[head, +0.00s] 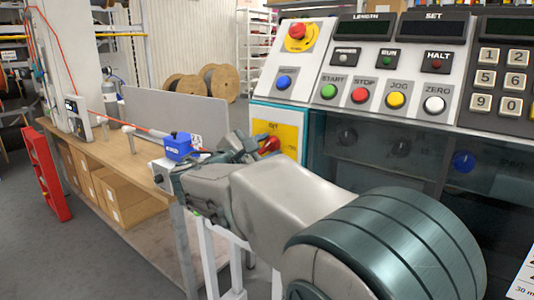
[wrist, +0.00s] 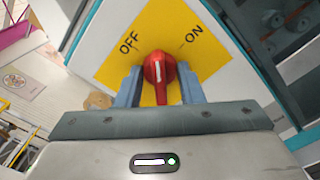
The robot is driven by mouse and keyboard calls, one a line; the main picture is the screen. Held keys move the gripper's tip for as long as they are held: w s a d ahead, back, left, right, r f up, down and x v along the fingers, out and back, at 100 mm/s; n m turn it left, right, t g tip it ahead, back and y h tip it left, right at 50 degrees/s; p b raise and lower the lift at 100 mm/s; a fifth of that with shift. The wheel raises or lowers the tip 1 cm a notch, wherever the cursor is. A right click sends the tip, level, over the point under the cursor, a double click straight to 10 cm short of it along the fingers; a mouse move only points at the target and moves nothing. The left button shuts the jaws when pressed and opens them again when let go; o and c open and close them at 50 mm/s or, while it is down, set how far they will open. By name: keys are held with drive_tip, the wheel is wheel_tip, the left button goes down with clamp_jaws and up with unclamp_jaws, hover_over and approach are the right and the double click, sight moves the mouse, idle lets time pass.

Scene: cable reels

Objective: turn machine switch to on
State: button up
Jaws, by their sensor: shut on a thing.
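The machine switch is a red rotary knob (wrist: 158,68) on a yellow plate (wrist: 208,62) marked OFF on the left and ON on the right. In the wrist view the knob's white line points nearly straight up, between the two marks. My gripper (wrist: 160,88) has its two blue-grey fingers on either side of the knob and is shut on it. In the head view my gripper (head: 240,150) reaches the yellow plate (head: 288,133). The red knob (head: 270,145) is partly hidden there behind the gripper.
The control panel (head: 370,75) with coloured buttons rises above and right of the switch. A wooden bench (head: 140,157) with a blue device (head: 178,147) stands close on the left. Cable reels (head: 221,82) stand behind, and a red frame (head: 47,175) is on the floor.

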drive_tip(key=shift+f+m+b, duration=0.2)
drive_tip(key=shift+m+b, duration=1.9)
drive_tip(key=shift+b, duration=0.8)
drive_tip(key=shift+m+b, duration=2.2)
drive_tip(key=shift+b, duration=0.7)
drive_tip(key=o, duration=0.7)
drive_tip(key=shift+r, duration=0.15)
drive_tip(key=shift+o, duration=0.2)
drive_tip(key=b+v, duration=0.1)
drive_tip(key=v, duration=0.7)
